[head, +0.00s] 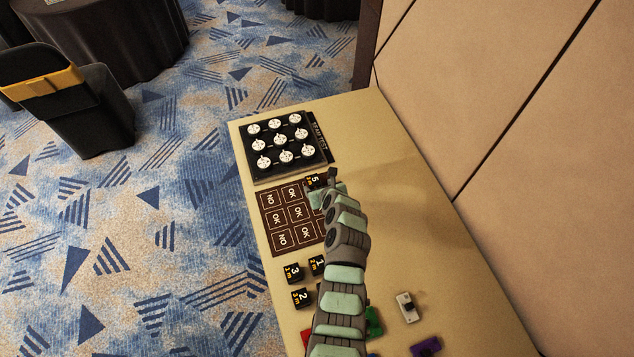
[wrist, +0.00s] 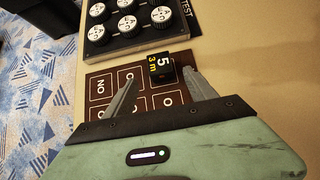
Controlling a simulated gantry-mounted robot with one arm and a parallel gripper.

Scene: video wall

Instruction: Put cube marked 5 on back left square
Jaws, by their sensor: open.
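The black cube marked 5 (wrist: 161,65), which also bears a yellow "3 m", sits at the top right part of the brown mat (wrist: 100,77) in the wrist view. The mat (head: 271,221) is printed with outlined squares reading NO and OK. Its right column is partly hidden by my arm in the head view. The cube (head: 315,181) shows there just left of my gripper (head: 331,180). In the wrist view my gripper (wrist: 161,77) is open, one finger on either side of the cube's near end. I cannot tell whether the fingers touch it.
A black panel of round white-topped knobs (head: 280,141) stands just behind the mat. Cubes marked 3 (head: 292,272), 1 (head: 317,264) and 2 (head: 301,298) lie in front of it. Coloured blocks lie farther forward. A wall (head: 540,140) bounds the table's right.

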